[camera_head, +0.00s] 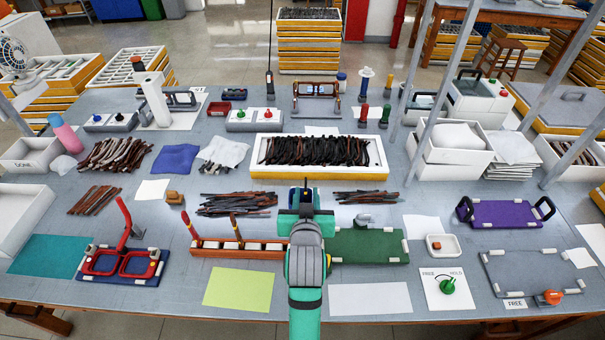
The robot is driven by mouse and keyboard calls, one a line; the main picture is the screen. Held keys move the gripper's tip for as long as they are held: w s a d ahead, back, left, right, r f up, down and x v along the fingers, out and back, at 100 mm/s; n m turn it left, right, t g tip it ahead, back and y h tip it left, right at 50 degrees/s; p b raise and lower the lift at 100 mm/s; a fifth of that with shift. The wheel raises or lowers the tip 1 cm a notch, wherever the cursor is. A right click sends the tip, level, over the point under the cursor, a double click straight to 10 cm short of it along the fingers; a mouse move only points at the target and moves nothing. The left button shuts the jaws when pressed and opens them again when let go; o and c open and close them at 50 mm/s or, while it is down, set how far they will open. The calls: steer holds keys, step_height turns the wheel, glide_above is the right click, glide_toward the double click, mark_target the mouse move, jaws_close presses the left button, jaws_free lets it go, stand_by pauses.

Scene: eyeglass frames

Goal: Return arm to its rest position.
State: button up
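My arm reaches in from the bottom centre of the head view over the table. My gripper (305,190) is at the middle of the table, in front of the white tray (262,173) of dark eyeglass temples. The grey and green wrist hides most of the gripper, so I cannot tell whether its fingers are open or shut, or whether they hold anything. The wrist lies between a brown slotted rack (235,249) on the left and a green mat (368,246) on the right, and covers part of both.
Red frames (121,262) lie on a blue mat at left. A yellow sheet (243,288) and a white sheet (370,299) flank my arm. A dial card (446,292), a grey tray (530,273) and a purple tray (505,213) are at right. Thin posts cross the right side.

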steer(key=shift+f, duration=0.1)
steer(key=shift+t, duration=0.3)
steer(key=s+f, duration=0.4)
steer(key=s, duration=0.2)
steer(key=s+f, duration=0.4)
steer(key=s, duration=0.3)
steer(key=s+f, duration=0.5)
steer(key=s, duration=0.1)
steer(key=shift+s, duration=0.25)
steer(key=f+v, duration=0.1)
steer(key=v, duration=1)
steer(key=s+f+v, duration=0.1)
steer(key=f+v, duration=0.1)
steer(key=v, duration=0.8)
steer(key=shift+s+f+t, duration=0.15)
steer(key=shift+s+t, duration=0.25)
